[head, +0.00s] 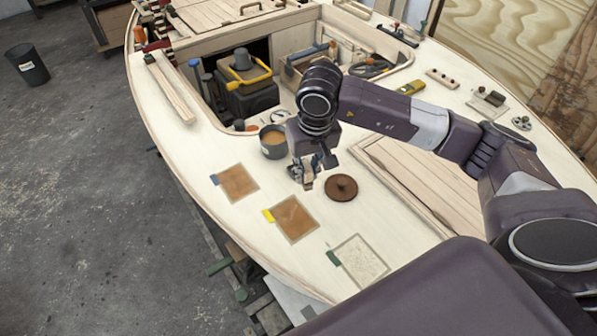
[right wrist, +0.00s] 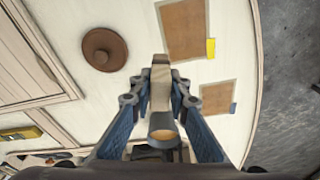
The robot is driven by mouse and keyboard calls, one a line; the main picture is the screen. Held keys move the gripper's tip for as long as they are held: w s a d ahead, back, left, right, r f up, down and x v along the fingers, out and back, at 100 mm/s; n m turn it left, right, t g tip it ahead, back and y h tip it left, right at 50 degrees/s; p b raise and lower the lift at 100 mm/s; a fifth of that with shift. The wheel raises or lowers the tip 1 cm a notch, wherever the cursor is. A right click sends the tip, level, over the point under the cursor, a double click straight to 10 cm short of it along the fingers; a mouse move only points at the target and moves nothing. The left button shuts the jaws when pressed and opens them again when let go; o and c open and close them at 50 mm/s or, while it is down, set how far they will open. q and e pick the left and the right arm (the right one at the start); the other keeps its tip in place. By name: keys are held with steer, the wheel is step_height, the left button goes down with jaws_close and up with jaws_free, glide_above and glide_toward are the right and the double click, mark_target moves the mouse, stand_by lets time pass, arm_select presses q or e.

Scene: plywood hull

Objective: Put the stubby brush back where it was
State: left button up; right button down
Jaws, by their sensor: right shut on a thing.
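My right gripper (head: 305,180) is over the light deck, between the pot (head: 273,143) and a round brown lid-like disc (head: 341,187). In the right wrist view its fingers (right wrist: 160,82) are shut on a short, pale wooden piece, which I take to be the stubby brush (right wrist: 160,95). The fingers hide part of it, and I cannot make out its bristles. The pot, with tan-brown contents, also shows in the right wrist view (right wrist: 163,132), just below the brush in the picture. My left gripper is not in view.
Brown patches with blue tape (head: 238,183) and yellow tape (head: 293,219) lie on the deck, with a pale patch (head: 358,263) by green tape. A recess beyond the pot holds a black toolbox (head: 250,98) and tools. A yellow tool (head: 411,88) lies at the right.

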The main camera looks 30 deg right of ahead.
steer(key=w+d+r+m+b, duration=0.1)
steer(key=w+d+r+b, duration=0.25)
steer(key=w+r, duration=0.9)
steer(key=f+p, duration=0.1)
steer(key=f, duration=0.5)
steer(key=s+f+p, duration=0.1)
steer(key=f, duration=0.5)
steer(key=s+f+p, duration=0.1)
steer(key=f+p, duration=0.1)
steer(key=f, duration=0.4)
steer(key=shift+d, duration=0.15)
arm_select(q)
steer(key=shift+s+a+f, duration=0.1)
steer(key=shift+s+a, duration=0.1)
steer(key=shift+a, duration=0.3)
arm_select(e)
steer(key=shift+w, duration=0.1)
steer(key=shift+f+b, duration=0.65)
steer(key=shift+b, duration=0.15)
steer(key=c, duration=1.8)
jaws_free()
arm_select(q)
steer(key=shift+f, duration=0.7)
